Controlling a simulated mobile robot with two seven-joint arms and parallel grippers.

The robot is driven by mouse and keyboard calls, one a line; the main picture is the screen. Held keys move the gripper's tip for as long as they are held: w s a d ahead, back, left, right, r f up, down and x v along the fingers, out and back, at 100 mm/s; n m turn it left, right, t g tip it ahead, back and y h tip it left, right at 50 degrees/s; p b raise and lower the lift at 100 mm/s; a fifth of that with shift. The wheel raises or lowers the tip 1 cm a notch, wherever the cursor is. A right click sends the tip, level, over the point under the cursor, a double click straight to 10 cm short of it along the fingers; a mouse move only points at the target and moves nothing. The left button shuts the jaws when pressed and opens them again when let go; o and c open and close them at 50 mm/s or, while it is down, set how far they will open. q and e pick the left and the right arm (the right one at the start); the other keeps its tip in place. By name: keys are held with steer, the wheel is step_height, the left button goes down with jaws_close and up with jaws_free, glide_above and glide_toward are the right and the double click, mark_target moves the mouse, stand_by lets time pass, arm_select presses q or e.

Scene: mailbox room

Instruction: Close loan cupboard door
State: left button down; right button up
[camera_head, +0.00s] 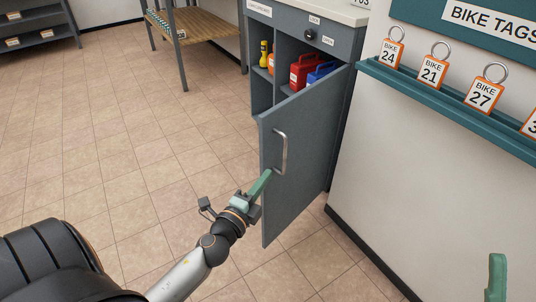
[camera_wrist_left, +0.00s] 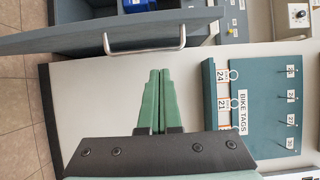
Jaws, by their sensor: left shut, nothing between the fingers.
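The loan cupboard door (camera_head: 302,170) is grey and stands wide open, swung out from the cupboard (camera_head: 262,85). It carries a silver bar handle (camera_head: 284,152), which also shows in the left wrist view (camera_wrist_left: 145,50). The open cupboard shows red and blue cases, an orange item and a yellow torch on its shelves. My left gripper (camera_head: 266,177) is shut and empty, its green fingers by the lower end of the handle; I cannot tell whether they touch the door. The closed fingers also show in the left wrist view (camera_wrist_left: 158,85). A green fingertip of my right gripper (camera_head: 496,275) shows at the lower right.
A teal rack of bike tags (camera_head: 450,105) runs along the white wall right of the door. A wooden-shelved table (camera_head: 195,28) and a dark shelf unit (camera_head: 35,28) stand at the back. The tiled floor (camera_head: 110,150) left of the door is clear.

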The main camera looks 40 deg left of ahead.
mark_target(267, 155)
arm_select(q)
steer(key=shift+w+a, duration=0.8)
steer(key=shift+w, duration=0.5)
steer(key=shift+w+a, duration=0.8)
steer(key=shift+w, duration=0.5)
steer(key=shift+w+a, duration=0.8)
steer(key=shift+w, duration=0.5)
